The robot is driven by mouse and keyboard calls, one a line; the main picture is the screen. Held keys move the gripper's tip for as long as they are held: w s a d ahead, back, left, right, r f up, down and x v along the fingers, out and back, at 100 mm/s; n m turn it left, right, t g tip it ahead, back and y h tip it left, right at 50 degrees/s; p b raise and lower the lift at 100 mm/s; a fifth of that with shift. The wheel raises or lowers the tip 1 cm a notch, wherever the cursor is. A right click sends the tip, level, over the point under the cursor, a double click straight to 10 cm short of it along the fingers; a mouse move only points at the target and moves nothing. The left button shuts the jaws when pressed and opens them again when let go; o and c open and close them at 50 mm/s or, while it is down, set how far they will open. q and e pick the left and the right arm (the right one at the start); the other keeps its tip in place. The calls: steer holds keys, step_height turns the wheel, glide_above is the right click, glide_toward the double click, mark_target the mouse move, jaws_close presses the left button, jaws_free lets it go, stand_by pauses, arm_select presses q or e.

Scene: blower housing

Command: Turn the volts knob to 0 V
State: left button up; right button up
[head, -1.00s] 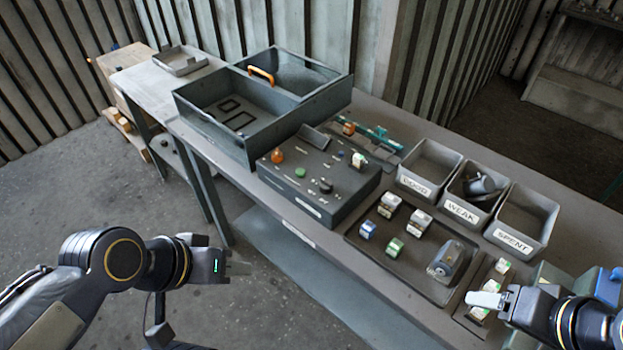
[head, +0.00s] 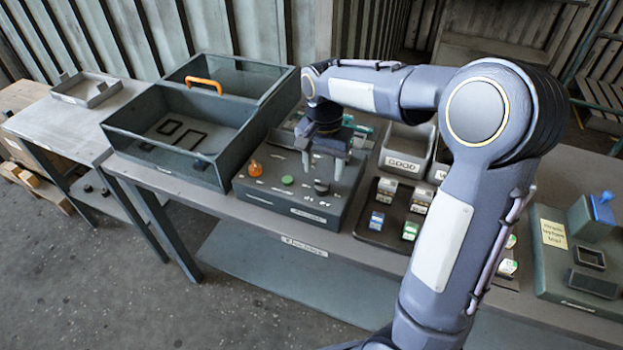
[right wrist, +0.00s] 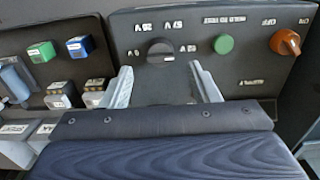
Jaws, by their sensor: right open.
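The volts knob (head: 321,187) is a small dark round knob on top of the grey control box (head: 262,198). In the right wrist view the black knob (right wrist: 160,50) sits among white markings that appear upside down; its exact setting is hard to read. My right gripper (head: 323,169) points down over the box at the knob. In the right wrist view its two pale fingers (right wrist: 159,75) are apart, with the knob just beyond the gap between their tips. Nothing is between the fingers. My left gripper is out of view.
A green button (head: 287,181) and an orange knob (head: 254,168) share the box top. A large grey tray (head: 165,150) with an orange handle stands left. A bin marked GOOD (head: 405,164) and small coloured cells (head: 377,219) are right. My right arm hides part of the bench.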

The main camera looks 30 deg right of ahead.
mark_target(322, 183)
steer(key=shift+f, duration=2.35)
steer(key=shift+c, duration=0.2)
steer(key=c, duration=0.9)
